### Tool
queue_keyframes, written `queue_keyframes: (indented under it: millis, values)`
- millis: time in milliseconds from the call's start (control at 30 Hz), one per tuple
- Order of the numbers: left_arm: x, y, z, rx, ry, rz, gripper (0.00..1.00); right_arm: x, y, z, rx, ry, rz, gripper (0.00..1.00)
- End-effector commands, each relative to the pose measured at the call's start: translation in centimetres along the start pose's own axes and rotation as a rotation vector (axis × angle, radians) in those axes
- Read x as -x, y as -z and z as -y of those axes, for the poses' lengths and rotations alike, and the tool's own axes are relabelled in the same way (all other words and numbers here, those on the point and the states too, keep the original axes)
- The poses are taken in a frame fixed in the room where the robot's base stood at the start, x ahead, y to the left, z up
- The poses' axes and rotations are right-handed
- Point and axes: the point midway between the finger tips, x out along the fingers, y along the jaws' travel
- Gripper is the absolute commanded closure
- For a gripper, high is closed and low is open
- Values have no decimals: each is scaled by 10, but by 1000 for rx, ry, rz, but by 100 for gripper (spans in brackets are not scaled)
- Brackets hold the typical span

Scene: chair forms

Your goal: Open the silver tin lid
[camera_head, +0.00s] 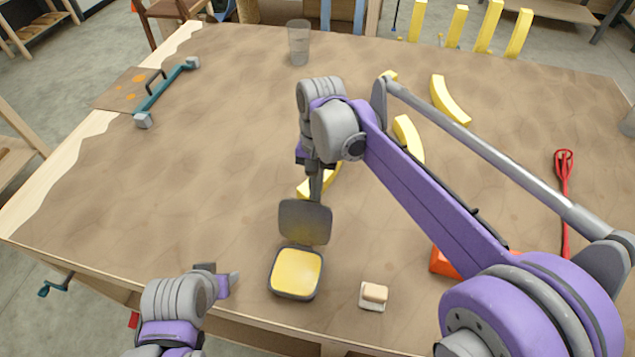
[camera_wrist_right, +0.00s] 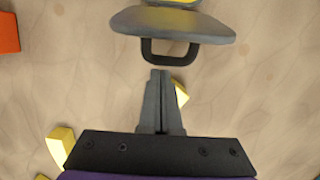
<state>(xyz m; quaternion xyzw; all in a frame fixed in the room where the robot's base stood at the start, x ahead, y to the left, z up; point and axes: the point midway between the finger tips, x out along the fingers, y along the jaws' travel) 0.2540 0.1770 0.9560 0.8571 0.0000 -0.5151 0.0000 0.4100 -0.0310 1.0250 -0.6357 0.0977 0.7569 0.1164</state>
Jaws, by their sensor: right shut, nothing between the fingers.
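The silver tin (camera_head: 272,289) stands near the table's front edge, its yellow inside showing. Its grey lid (camera_head: 305,222) stands raised, roughly upright at the tin's far edge. In the right wrist view the lid (camera_wrist_right: 172,24) has a dark loop handle (camera_wrist_right: 150,52). My right gripper (camera_head: 316,195) is just behind the lid, pointing down. In the right wrist view its fingers (camera_wrist_right: 160,75) are shut and empty, with the tips close to the handle; I cannot tell whether they touch. My left gripper (camera_head: 222,280) is left of the tin, apart from it; its opening is unclear.
A small block on a white base (camera_head: 372,295) lies right of the tin. Yellow curved pieces (camera_head: 449,100) lie beyond my right arm. An orange object (camera_head: 442,262) is partly hidden by that arm. A red whisk-like tool (camera_head: 564,190) lies right. The table's left middle is clear.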

Motion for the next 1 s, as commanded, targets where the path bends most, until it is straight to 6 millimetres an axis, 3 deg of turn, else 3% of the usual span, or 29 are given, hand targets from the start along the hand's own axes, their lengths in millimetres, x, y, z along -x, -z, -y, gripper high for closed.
queue_keyframes:
  millis: [300, 667, 1000]
  values:
    - [0, 0, 0, 0, 0, 0, 50, 0, -2, 0, 0, 0, -5, 100]
    - [7, 9, 0, 0, 0, -8, 50, 14, -24, 0, 1, 0, -116, 100]
    - [7, 8, 0, 0, 0, -7, 50, 14, -24, 0, 0, 0, -113, 100]
